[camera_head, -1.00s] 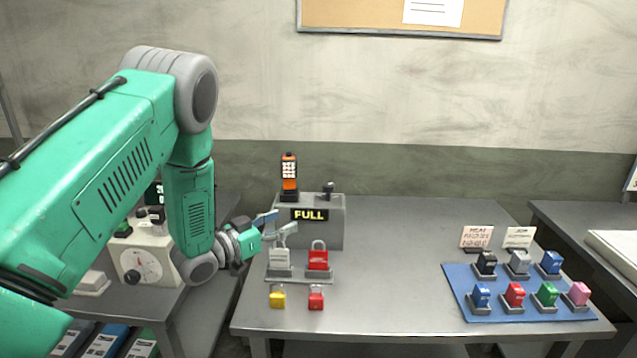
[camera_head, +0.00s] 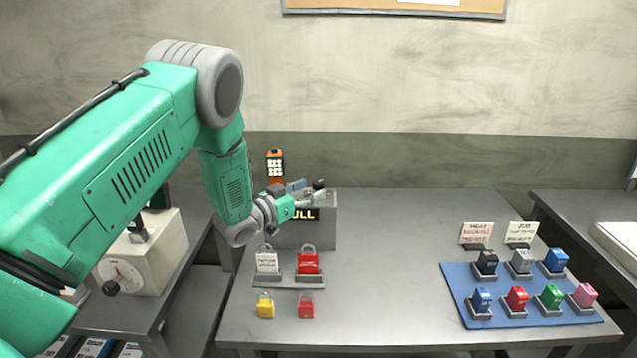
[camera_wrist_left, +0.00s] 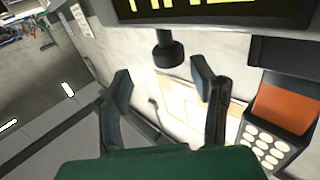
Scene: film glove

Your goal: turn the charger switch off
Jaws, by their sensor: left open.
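The charger is a grey box (camera_head: 322,232) at the back left of the table, its "FULL" display (camera_head: 308,214) partly covered by my gripper. An orange handset (camera_head: 275,165) with pale keys stands on it; it also shows in the wrist view (camera_wrist_left: 288,105). The switch is a black knob (camera_head: 319,184) on the charger's top right. In the left wrist view the knob (camera_wrist_left: 167,52) shows between and just beyond the fingertips, with no visible contact. My left gripper (camera_head: 308,191) is open and empty at the charger's top; its fingers show in the wrist view (camera_wrist_left: 163,80). My right gripper is not visible.
A white and a red padlock (camera_head: 308,263) stand on a grey holder before the charger, with yellow and red padlocks (camera_head: 306,306) nearer. A blue mat (camera_head: 458,285) with several coloured blocks lies at the right. The table's middle is clear.

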